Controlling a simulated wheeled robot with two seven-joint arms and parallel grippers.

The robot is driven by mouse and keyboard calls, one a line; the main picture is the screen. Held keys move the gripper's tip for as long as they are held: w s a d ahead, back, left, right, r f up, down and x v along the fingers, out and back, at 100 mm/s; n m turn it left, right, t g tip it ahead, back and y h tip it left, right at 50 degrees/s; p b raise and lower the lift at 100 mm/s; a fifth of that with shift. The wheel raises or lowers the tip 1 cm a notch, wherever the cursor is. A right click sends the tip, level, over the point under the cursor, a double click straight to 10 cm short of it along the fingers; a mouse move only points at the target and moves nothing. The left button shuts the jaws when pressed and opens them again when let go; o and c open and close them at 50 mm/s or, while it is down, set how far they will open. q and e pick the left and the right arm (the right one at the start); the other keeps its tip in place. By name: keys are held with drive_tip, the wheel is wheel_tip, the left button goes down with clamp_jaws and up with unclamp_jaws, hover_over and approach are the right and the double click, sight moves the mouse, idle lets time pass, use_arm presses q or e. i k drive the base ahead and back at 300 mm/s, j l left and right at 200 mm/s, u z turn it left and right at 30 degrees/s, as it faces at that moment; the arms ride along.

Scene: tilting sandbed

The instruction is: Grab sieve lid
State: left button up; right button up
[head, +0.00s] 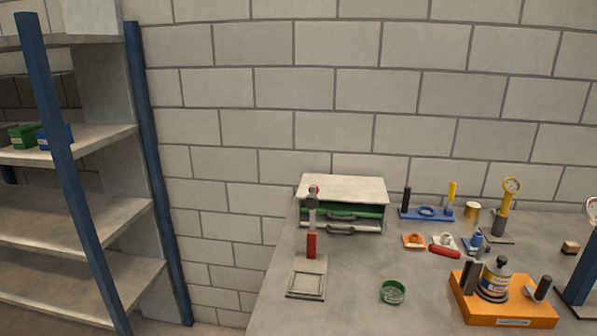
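An orange base (506,310) stands at the front right of the grey table. On it sits a round, silvery stacked container (494,280) with a dark knob on top, which may be the sieve with its lid. Neither of my grippers shows in this view.
A drawer box (343,188) stands at the table's back left, with a red-handled hammer-like tool (311,244) before it. Small tools, including a blue holder (427,213) and a yellow gauge (508,195), line the back right. Blue-posted shelves (75,220) stand left.

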sight(499, 267)
drive_tip(key=z, duration=1.25)
